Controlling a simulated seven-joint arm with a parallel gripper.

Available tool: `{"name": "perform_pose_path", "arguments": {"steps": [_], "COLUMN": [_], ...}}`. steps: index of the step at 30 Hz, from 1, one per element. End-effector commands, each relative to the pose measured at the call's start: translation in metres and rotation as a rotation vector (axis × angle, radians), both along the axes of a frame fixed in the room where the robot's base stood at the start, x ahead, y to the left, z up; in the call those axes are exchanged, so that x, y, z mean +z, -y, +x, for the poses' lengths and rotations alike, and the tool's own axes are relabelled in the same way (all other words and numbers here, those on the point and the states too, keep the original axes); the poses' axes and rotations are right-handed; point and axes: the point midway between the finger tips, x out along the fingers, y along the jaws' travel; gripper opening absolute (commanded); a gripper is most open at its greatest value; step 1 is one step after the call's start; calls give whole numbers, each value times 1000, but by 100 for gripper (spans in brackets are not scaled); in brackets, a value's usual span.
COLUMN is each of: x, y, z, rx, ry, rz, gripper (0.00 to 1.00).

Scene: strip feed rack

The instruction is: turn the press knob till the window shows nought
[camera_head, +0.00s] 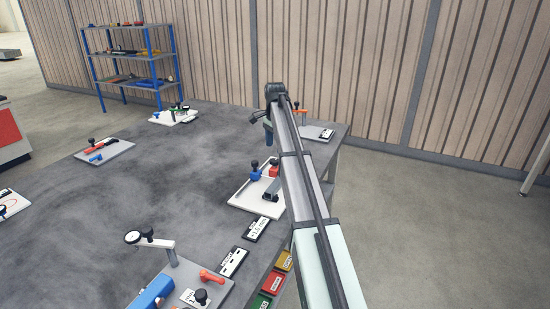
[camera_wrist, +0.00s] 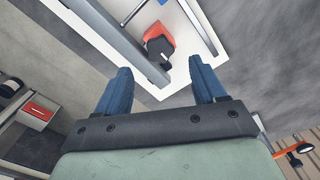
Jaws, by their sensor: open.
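A white-based fixture (camera_head: 238,199) stands near the table's right edge. It carries a blue part with a black knob (camera_head: 255,164), a red block (camera_head: 270,170) and a grey bar (camera_head: 271,188). I cannot tell for sure that this knob is the press knob. A small dark display (camera_head: 257,229) with a white window lies in front; its figures are too small to read surely. My gripper (camera_head: 268,128) is above and behind the fixture. In the wrist view my gripper (camera_wrist: 160,76) is open and empty, with an orange-red part with a dark piece (camera_wrist: 158,46) beyond the fingers.
Coloured bins (camera_head: 272,282) hang at the table edge. More fixtures stand further back. The table's middle (camera_head: 150,200) is clear.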

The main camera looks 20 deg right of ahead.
Motion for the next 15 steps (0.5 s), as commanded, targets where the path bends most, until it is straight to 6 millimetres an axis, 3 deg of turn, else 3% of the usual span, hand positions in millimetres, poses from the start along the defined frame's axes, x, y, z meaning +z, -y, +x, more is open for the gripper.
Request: {"name": "perform_pose_path", "arguments": {"steps": [6,15], "x": [-35,-58], "y": [0,0], "z": [-1,0], "rx": [0,0], "ry": [-1,0], "rz": [0,0], "gripper": [70,70]}}
